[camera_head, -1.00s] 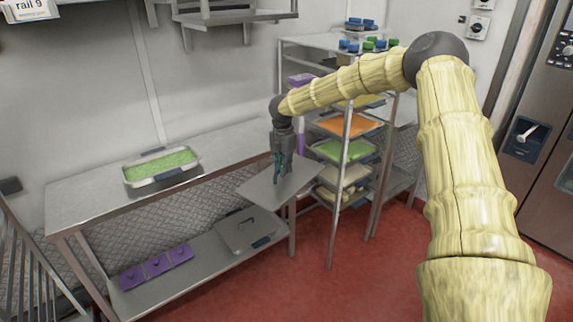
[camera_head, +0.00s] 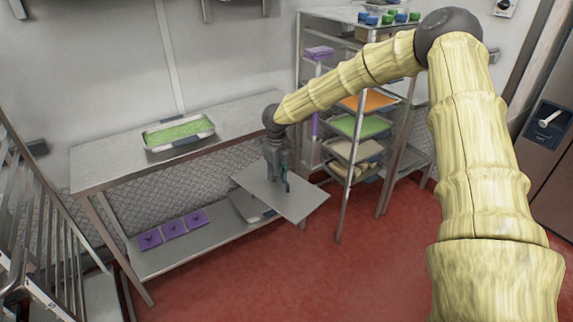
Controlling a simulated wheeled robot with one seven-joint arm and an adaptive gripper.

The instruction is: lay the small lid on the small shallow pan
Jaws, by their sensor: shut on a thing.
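My gripper (camera_head: 280,180) is shut on a flat grey metal lid (camera_head: 302,203), holding it from above near its middle, with the sheet tilted in the picture. The fingers hide the spot where they hold it. The lid hangs at the front right end of the steel table, apart from the pan. A shallow metal pan (camera_head: 207,141) with green contents sits on the tabletop, to the left of my gripper. It has no lid on it.
The steel table (camera_head: 105,165) has bare top around the pan. Several purple lids (camera_head: 173,228) and a grey lidded pan (camera_head: 246,207), partly hidden by the held lid, lie on its lower shelf. A tray rack (camera_head: 345,200) stands at right. Red floor is clear in front.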

